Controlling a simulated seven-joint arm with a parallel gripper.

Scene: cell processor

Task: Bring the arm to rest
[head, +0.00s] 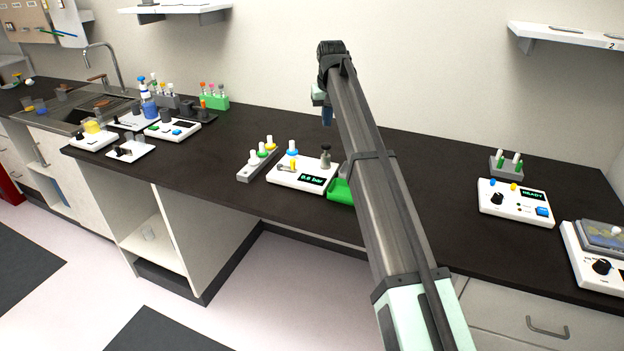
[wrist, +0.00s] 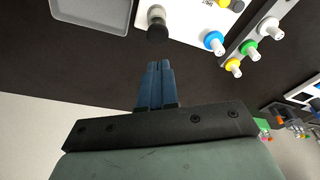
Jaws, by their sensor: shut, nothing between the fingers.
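My gripper (wrist: 158,68) shows in the wrist view with its two blue fingers pressed together and nothing between them. In the head view my gripper (head: 327,117) hangs beyond my raised arm, partly hidden by it, above the back of the dark bench. The white cell processor panel (head: 303,175) with a "0.0 bar" display stands on the bench below and nearer. In the wrist view its dark-topped knob (wrist: 157,22) lies just past the fingertips in the picture; the gap in height cannot be told.
A grey rack with capped vials (head: 258,163) stands left of the panel. A green tray (head: 340,190) sits beside it, partly behind my arm. A "READY" device (head: 516,203) and a small rack (head: 507,166) stand at the right. The bench between my arm and that device is clear.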

